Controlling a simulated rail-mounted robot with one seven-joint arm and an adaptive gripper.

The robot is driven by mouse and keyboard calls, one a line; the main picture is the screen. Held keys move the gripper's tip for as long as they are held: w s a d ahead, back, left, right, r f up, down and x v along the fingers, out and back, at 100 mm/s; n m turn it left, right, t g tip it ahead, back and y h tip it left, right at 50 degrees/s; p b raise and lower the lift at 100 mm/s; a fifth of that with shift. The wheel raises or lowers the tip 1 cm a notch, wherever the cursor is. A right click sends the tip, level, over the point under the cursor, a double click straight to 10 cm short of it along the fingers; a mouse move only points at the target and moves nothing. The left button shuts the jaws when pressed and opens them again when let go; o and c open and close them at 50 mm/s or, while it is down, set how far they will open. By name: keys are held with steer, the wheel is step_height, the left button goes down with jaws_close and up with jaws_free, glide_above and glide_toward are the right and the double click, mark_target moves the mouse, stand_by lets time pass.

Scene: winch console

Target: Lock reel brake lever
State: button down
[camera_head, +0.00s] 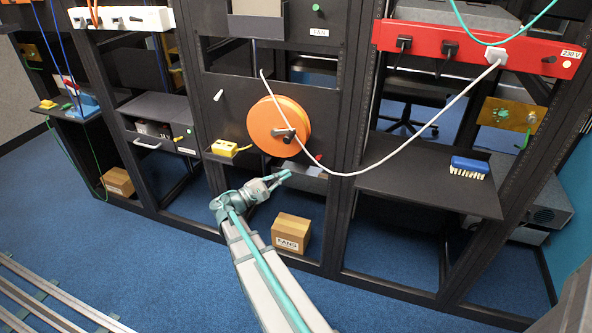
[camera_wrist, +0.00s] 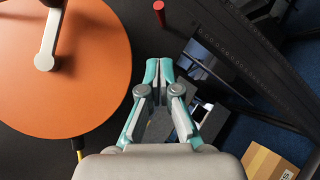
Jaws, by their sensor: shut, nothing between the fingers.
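A small red handle (camera_head: 318,158), which looks like the reel brake lever, sticks out of the black panel at the lower right of the orange reel (camera_head: 262,124). In the wrist view the red handle (camera_wrist: 159,12) is at the top, beyond my fingertips and apart from them. The orange reel (camera_wrist: 88,85) fills the left of that view, with its crank (camera_wrist: 48,40) in front. My gripper (camera_head: 286,175) is shut and empty, below the reel and to the lower left of the red handle. In the wrist view my gripper's fingertips (camera_wrist: 159,70) are together.
A white cable (camera_head: 405,142) hangs from the red power strip (camera_head: 478,47) and loops past the red handle to the reel. A yellow block (camera_head: 225,148) sits left of the reel. A cardboard box (camera_head: 291,234) stands below. A blue brush (camera_head: 469,167) lies on the right shelf.

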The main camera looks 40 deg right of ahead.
steer(key=shift+r+v, duration=0.15)
steer(key=shift+v, duration=0.95)
steer(key=shift+r+v, duration=0.1)
steer(key=shift+v, duration=1)
step_height(320, 180, down, 11)
steer(key=s+a+m+y, duration=0.1)
steer(key=s+m+y, duration=0.15)
steer(key=y, duration=0.25)
steer(key=s+a+f+y, duration=0.3)
steer(key=s+a+f, duration=0.25)
steer(key=f, duration=0.25)
steer(key=s+a+f+m+y, duration=0.1)
steer(key=s+a+f+y, duration=0.4)
steer(key=f, duration=0.4)
steer(key=s+a+f+y, duration=0.2)
steer(key=s+a+f, duration=0.3)
steer(key=a+f, duration=0.25)
steer(key=s+a+f+m+g+y, duration=0.15)
steer(key=s+a+f, duration=0.35)
steer(key=s, duration=0.5)
steer(key=s+a+f+g+y, duration=0.2)
steer(key=s+a+f+y, duration=0.1)
steer(key=s+a, duration=0.6)
step_height(320, 180, up, 14)
steer(key=d+p, duration=0.1)
steer(key=p, duration=1.4)
steer(key=shift+d, duration=0.1)
